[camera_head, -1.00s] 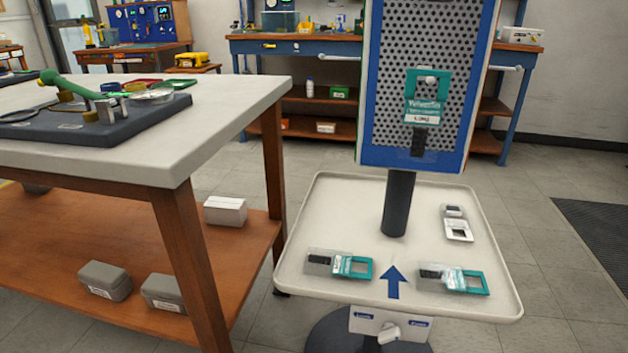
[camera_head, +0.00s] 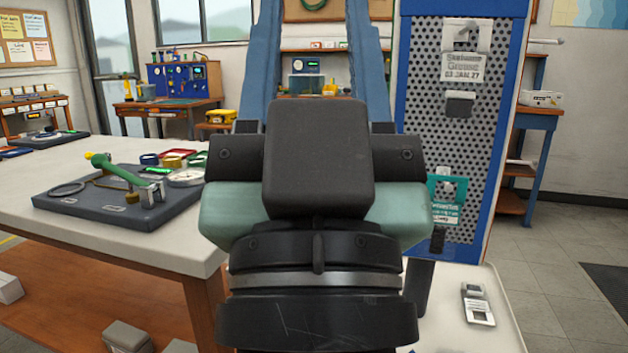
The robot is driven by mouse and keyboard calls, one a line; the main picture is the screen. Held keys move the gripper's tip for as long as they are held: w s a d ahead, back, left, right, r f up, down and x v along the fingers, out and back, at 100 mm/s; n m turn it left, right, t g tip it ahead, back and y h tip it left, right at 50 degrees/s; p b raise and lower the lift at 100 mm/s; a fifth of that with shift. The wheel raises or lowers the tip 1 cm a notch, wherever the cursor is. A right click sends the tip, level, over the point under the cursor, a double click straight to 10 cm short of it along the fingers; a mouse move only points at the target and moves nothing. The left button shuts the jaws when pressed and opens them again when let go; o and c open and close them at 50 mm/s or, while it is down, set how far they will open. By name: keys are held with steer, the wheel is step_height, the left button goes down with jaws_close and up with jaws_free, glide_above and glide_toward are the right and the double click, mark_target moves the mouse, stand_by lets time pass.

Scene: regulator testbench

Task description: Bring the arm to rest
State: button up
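My gripper (camera_head: 313,50) fills the middle of the head view, with its dark wrist and body low and its two blue fingers pointing up. The fingers are wide apart, with nothing seen held between them. Their tips run to the top edge of the picture, so the very ends are cut off. The gripper stands in front of the gap between the workbench and the perforated panel.
A white-topped workbench (camera_head: 110,245) at left bears a dark board with a green-handled valve (camera_head: 120,170). At right, a blue-framed perforated panel (camera_head: 425,100) carries a grey tag (camera_head: 465,66) and a teal tag (camera_head: 446,203). The white tray (camera_head: 500,330) holds another tag (camera_head: 477,303). Open floor lies right.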

step_height(320, 180, up, 39)
steer(key=p, duration=3.7)
steer(key=shift+s+p, duration=0.35)
steer(key=shift+s, duration=0.05)
